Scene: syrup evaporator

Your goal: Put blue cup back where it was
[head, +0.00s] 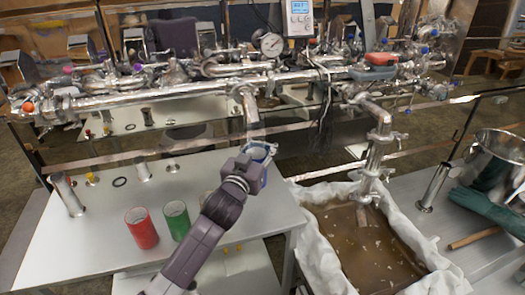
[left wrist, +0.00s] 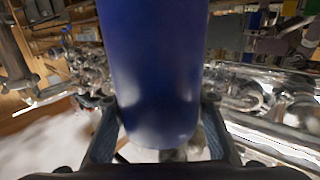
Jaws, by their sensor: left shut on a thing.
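The blue cup (left wrist: 152,70) fills the middle of the left wrist view, between the two fingers of my left gripper (left wrist: 158,140). My left gripper is shut on it. In the head view the left gripper (head: 259,152) holds the blue cup (head: 264,176) near the right end of the white table, below a metal pipe outlet. The arm hides much of the cup, and I cannot tell whether its base touches the table. A red cup (head: 141,228) and a green cup (head: 176,220) stand upright on the table to the left. My right gripper is not in view.
A white-lined tub of brown liquid (head: 355,245) lies right of the white table (head: 95,245). Metal pipes (head: 190,85) with valves run across behind. A metal post (head: 67,195) stands at the table's left.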

